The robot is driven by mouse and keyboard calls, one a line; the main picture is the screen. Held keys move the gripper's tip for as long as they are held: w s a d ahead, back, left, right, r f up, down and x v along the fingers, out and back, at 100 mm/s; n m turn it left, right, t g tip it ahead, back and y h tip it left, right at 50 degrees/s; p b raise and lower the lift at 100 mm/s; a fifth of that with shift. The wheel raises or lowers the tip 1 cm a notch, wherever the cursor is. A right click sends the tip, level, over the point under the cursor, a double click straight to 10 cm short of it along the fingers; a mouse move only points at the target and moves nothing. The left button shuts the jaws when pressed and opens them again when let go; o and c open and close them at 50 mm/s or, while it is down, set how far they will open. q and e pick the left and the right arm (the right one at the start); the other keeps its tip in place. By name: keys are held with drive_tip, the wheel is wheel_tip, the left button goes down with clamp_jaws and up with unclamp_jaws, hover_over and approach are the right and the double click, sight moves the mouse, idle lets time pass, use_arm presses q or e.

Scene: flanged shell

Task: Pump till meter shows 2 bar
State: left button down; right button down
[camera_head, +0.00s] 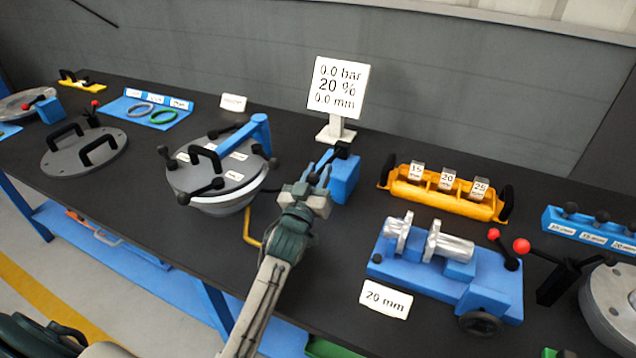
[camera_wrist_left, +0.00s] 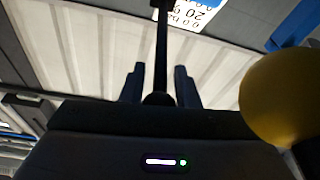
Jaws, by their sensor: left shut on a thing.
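The meter (camera_head: 338,88) is a white sign on a stand behind the pump; it reads 0.0 bar, 20 % and 0.0 mm. Its sign also shows upside down at the top of the left wrist view (camera_wrist_left: 190,14). The pump (camera_head: 345,182) is a blue block with a dark lever at its top. My left gripper (camera_head: 318,172) is at the pump's left side, shut on the pump lever. In the left wrist view the dark lever rod (camera_wrist_left: 161,50) stands between the two fingers (camera_wrist_left: 158,85). The lever's gripped end is mostly hidden. My right gripper is not in view.
A lidded shell (camera_head: 222,200) with black clamp handles stands left of my arm. A yellow rack (camera_head: 440,200) with several labelled blocks and a blue vise-like fixture (camera_head: 490,285) stand to the right. A yellow rounded thing (camera_wrist_left: 282,95) is close to the left wrist camera.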

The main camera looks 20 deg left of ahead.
use_arm(q)
drive_tip(key=shift+f, duration=0.15)
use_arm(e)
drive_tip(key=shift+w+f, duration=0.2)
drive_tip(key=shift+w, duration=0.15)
